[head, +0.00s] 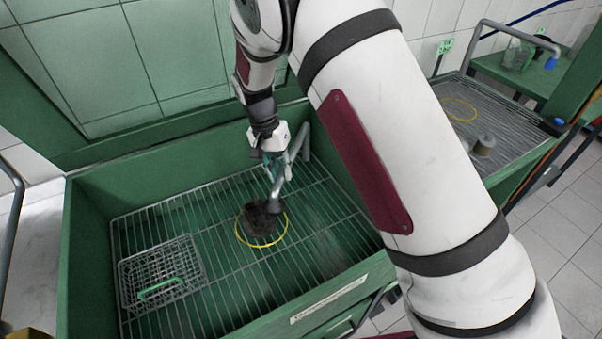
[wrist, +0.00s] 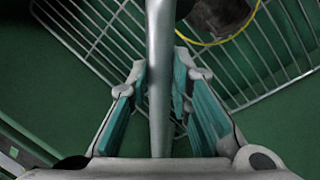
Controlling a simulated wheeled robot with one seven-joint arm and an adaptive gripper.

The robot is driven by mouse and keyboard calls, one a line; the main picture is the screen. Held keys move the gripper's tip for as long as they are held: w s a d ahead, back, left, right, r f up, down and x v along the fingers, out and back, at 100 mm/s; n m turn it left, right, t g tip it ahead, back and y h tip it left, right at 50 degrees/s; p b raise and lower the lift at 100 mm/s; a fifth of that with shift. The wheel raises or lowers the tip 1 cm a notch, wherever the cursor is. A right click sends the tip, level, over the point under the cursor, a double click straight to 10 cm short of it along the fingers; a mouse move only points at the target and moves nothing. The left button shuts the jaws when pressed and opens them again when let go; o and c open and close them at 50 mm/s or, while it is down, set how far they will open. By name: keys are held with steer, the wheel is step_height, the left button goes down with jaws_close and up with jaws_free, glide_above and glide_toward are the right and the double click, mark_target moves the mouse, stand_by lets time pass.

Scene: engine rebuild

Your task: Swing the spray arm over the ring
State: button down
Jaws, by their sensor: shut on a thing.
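The spray arm (head: 303,143) is a grey bent pipe that rises at the back right of the green wash basin. Its nozzle end (head: 274,206) hangs at the yellow ring (head: 262,247), over or beside the dark part there; the exact overlap is hard to tell. My gripper (head: 276,173) is shut on the pipe. In the wrist view the pipe runs upright between the teal fingers of my gripper (wrist: 160,75). The ring also shows there, at the top right (wrist: 215,43), around a dark round part (wrist: 222,14).
The ring lies on the basin's wire grate (head: 180,235). A wire basket (head: 160,265) with a green handle sits at the grate's left. The basin's green walls (head: 90,245) enclose the space. A second grated basin (head: 500,130) stands at the right.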

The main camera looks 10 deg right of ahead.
steer(key=shift+w+a+m+b, duration=0.3)
steer(key=shift+w+a+m, duration=0.05)
steer(key=shift+a, duration=0.3)
steer(key=shift+w+a+m+b, duration=0.35)
steer(key=shift+w+a+m, duration=0.05)
steer(key=shift+a, duration=0.25)
steer(key=shift+w+a+m+b, duration=0.3)
steer(key=shift+w+a+m, duration=0.05)
steer(key=shift+a, duration=0.3)
steer(key=shift+r, duration=0.1)
steer(key=c, duration=1.4)
jaws_free()
steer(key=shift+w+a, duration=0.1)
steer(key=shift+c, duration=0.2)
